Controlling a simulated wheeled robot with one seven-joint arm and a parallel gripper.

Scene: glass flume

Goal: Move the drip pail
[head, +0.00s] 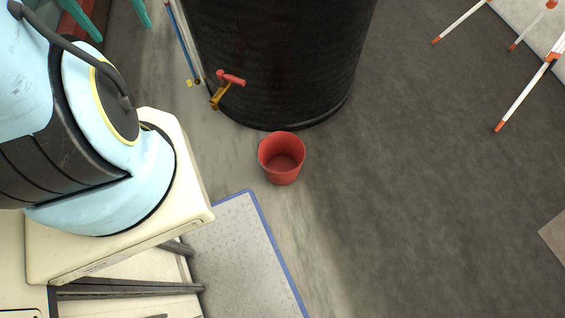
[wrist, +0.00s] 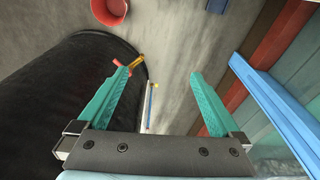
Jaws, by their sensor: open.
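The drip pail (head: 283,160) is a small red, empty-looking bucket. It stands upright on the floor in the middle of the head view, just in front of a large black tank (head: 280,60). In the wrist view the pail (wrist: 109,10) is at the top edge, partly cut off. My gripper (wrist: 158,75) has two teal fingers spread wide with nothing between them. The pail lies beyond the fingertips and to the left, apart from them. In the head view the teal fingertips (head: 140,12) show at the top left, far from the pail.
A tap with a red handle (head: 230,78) sticks out low on the tank, left of the pail. A blue-edged grey panel (head: 240,245) lies in front. White and orange legs (head: 527,95) stand at the upper right. The dark floor right of the pail is clear.

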